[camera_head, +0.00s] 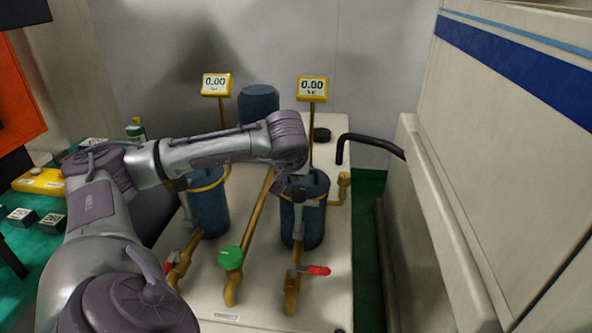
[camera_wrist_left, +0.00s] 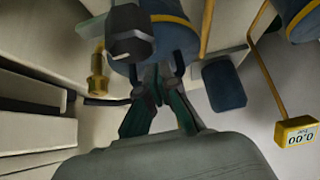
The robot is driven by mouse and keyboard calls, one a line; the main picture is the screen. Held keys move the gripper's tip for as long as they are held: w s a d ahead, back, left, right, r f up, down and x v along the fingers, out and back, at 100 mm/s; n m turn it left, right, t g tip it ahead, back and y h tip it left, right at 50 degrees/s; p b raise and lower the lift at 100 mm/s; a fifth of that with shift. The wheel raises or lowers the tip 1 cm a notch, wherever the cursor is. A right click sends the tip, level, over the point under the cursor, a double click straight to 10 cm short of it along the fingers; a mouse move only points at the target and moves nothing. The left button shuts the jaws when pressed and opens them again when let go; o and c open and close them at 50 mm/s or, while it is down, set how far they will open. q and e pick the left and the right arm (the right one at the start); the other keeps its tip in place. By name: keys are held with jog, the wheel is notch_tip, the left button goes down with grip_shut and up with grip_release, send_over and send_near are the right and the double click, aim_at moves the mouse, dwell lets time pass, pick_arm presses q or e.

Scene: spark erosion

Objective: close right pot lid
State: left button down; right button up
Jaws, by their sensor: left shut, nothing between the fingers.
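The right pot (camera_head: 313,222) is a blue cylinder with a yellow band on the white bench. It also shows at the top of the left wrist view (camera_wrist_left: 177,40). My left gripper (camera_wrist_left: 158,80) is shut and empty, with its fingertips beside the pot's blue side in the left wrist view. I cannot tell whether they touch it. In the head view, my left wrist covers part of the pot's top. I cannot tell how its lid sits. A dark blue rounded piece (camera_wrist_left: 224,84) shows beside the pot. My right gripper is out of view.
The left pot (camera_head: 208,212) stands beside the right pot. Yellow pipes with a green knob (camera_head: 231,258) and a red handle (camera_head: 317,270) lie in front. Two yellow displays (camera_head: 312,88) (camera_head: 217,84) stand behind. A black bent handle (camera_head: 371,140) and pale machine wall bound the right.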

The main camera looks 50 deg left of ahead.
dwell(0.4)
pick_arm(q)
jog(key=v, duration=1.2)
